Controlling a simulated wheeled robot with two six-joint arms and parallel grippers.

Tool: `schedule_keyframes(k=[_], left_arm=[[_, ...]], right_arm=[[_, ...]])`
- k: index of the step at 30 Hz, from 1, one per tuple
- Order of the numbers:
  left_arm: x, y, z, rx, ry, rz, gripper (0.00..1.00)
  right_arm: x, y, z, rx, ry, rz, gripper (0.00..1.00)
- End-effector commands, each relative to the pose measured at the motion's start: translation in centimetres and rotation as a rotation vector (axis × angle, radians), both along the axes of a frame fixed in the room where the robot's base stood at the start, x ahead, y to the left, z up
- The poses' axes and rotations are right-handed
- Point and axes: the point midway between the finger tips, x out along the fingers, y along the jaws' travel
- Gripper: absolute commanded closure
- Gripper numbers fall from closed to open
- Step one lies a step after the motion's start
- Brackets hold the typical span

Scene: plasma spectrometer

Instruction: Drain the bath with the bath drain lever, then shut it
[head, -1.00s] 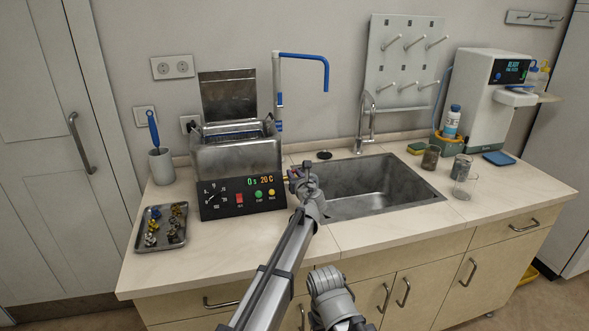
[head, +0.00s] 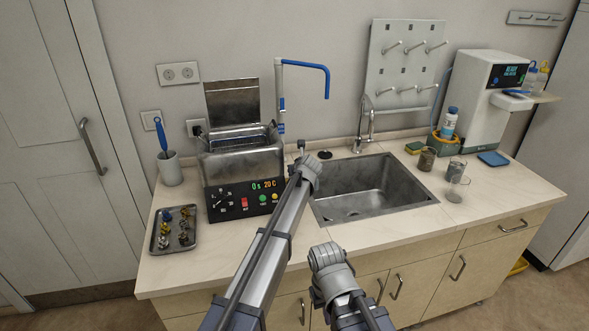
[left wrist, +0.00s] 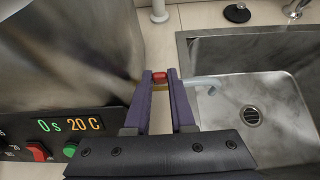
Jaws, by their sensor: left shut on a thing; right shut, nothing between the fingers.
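The steel bath (head: 236,160) stands left of the sink with its lid (head: 232,102) raised; its panel reads 0 s and 20 C. At its right side, in the left wrist view, is the red-tipped drain lever (left wrist: 160,76), with a pale bent spout (left wrist: 203,81) reaching over the sink's edge. My left gripper (left wrist: 160,84) is shut on the lever; in the head view my own arm hides its fingers and the lever. My right gripper (head: 327,258) is shut and empty, low in front of the cabinet doors. The bath's water level cannot be told.
The sink (head: 365,186) is right of the bath, its drain (left wrist: 251,117) uncovered. A tray of small parts (head: 174,229) lies at the counter's left. Beakers (head: 456,170) and a spectrometer (head: 480,95) stand at the right. The front counter is clear.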

Motion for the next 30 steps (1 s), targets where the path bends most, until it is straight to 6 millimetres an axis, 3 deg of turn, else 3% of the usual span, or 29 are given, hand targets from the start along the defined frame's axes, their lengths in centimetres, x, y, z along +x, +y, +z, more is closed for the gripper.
schedule_keyframes(k=[9, 10, 13, 23, 30], left_arm=[[0.2, 0.0, 0.1, 0.001, -0.004, -0.002, 1.00], [0.2, 0.0, 0.1, 0.001, -0.004, -0.002, 0.77], [0.2, 0.0, 0.1, 0.001, -0.003, -0.001, 0.65], [-0.1, 0.0, 0.2, 0.000, -0.001, -0.001, 0.65], [-2.0, -0.6, 1.9, 0.000, -0.001, -0.001, 0.65]], right_arm=[[0.0, 0.0, 0.0, 0.000, 0.000, 0.000, 1.00], [0.0, 0.0, 0.0, 0.000, 0.000, 0.000, 1.00], [0.0, 0.0, 0.0, 0.000, 0.000, 0.000, 1.00], [0.0, 0.0, 0.2, 0.000, 0.000, 0.000, 1.00], [0.0, 0.0, 1.9, 0.000, 0.000, 0.000, 1.00]])
